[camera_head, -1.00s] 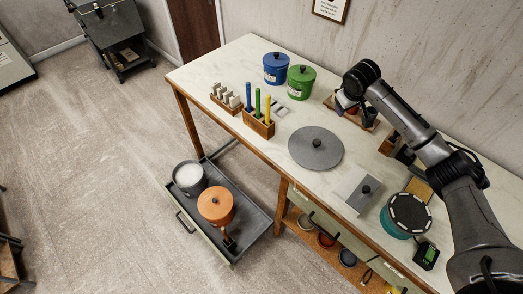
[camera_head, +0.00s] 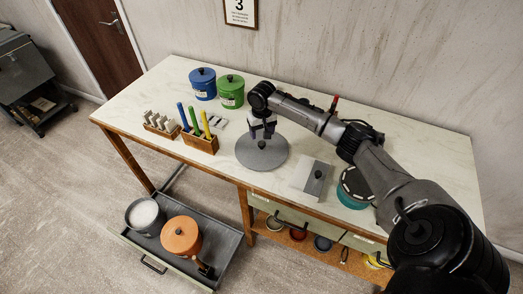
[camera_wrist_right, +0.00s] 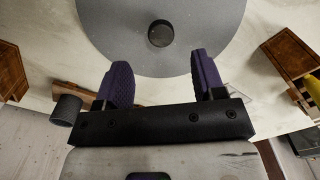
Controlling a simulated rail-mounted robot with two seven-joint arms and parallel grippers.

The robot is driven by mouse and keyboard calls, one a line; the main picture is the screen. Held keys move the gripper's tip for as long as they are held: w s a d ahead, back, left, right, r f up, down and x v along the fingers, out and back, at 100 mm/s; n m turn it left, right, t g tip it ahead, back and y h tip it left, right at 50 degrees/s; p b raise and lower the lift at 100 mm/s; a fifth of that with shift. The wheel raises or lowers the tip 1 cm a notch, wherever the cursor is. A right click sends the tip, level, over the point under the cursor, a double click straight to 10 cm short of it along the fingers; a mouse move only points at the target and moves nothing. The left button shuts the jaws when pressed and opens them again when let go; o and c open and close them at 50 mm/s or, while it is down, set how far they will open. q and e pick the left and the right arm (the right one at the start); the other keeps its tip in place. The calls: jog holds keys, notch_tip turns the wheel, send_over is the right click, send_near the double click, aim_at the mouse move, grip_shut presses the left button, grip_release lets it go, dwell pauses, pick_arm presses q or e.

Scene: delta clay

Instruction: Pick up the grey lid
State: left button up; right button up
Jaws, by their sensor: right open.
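The grey lid (camera_head: 250,160) is a flat round disc with a black knob (camera_head: 262,144), lying on the white table. In the right wrist view the lid (camera_wrist_right: 110,30) fills the top middle, with its knob (camera_wrist_right: 161,33) between the lines of my fingers and beyond their tips. My right gripper (camera_head: 262,131) is above the lid, open and empty, pointing down; its purple pads (camera_wrist_right: 163,68) stand apart, and no contact with the knob shows. My left gripper is not in view.
Blue (camera_head: 203,85) and green (camera_head: 231,93) lidded pots stand behind left. A wooden holder with coloured sticks (camera_head: 199,140) is left of the lid. A pale rectangular plate with a knob (camera_head: 304,172) and a teal pot (camera_head: 350,199) are right. An open drawer (camera_head: 225,243) holds pots.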

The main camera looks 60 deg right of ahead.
aim_at(262, 143)
jog(key=shift+s+a+f+b, duration=0.1)
jog(key=shift+f+b, duration=0.25)
jog(key=shift+f, duration=1.45)
jog(key=shift+a+f+b, duration=0.1)
jog(key=shift+f+b, duration=0.2)
jog(key=shift+f, duration=1.45)
jog(key=shift+c, duration=0.3)
jog(key=c, duration=1.1)
jog(key=shift+o, duration=0.2)
jog(key=shift+r, duration=0.1)
